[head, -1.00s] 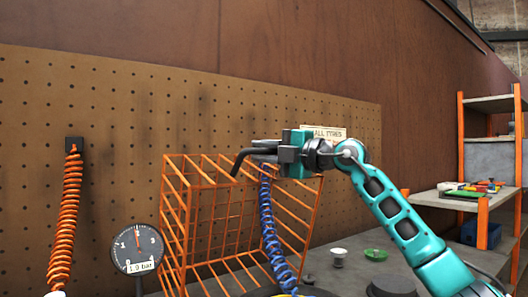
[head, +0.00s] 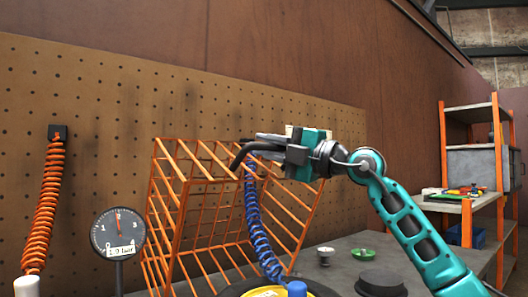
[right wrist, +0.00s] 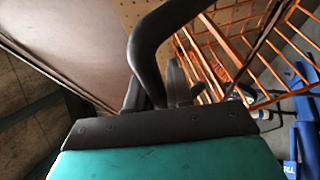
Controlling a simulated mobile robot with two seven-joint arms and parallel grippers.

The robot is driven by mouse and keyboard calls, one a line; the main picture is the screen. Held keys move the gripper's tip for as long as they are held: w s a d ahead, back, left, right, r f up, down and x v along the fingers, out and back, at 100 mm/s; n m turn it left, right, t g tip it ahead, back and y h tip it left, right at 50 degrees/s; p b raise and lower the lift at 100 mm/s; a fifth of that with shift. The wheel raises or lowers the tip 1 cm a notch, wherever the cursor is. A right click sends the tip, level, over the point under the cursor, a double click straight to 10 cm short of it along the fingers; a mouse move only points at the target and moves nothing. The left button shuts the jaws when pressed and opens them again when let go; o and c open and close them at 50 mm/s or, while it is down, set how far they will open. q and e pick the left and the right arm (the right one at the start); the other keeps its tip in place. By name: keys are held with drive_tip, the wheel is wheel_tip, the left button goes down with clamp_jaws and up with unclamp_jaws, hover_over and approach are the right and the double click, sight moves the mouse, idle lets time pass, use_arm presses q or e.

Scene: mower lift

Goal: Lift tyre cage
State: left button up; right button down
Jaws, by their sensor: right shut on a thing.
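The orange wire tyre cage (head: 180,215) stands in front of the pegboard in the head view, its right side leaning outward to the right. My right gripper (head: 272,147) is at the cage's top, shut on a dark bent handle (head: 241,154). In the right wrist view the dark handle (right wrist: 146,45) curves up from the jaws, with orange cage bars (right wrist: 235,45) beyond. Whether the handle joins the cage is hidden by the gripper. A tyre with a yellow centre (head: 262,292) shows partly at the bottom edge. My left gripper is out of view.
A blue coiled hose (head: 257,225) hangs inside the cage outline. A pressure gauge (head: 118,233) stands at left, beside an orange coiled hose (head: 45,215). An orange-framed shelf (head: 468,110) stands at right.

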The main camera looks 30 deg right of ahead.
drive_tip(key=c, duration=1.2)
unclamp_jaws()
drive_tip(key=shift+o, duration=0.5)
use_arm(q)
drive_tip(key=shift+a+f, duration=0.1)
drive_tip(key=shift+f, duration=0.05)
use_arm(e)
drive_tip(key=shift+d, duration=0.1)
use_arm(q)
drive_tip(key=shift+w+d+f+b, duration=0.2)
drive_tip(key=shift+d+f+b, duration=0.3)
drive_tip(key=shift+b, duration=0.9)
use_arm(e)
drive_tip(key=v, duration=1.2)
drive_tip(key=shift+s+d, duration=0.2)
drive_tip(key=shift+s, duration=0.15)
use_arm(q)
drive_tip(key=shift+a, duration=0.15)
use_arm(e)
drive_tip(key=shift+f, duration=0.1)
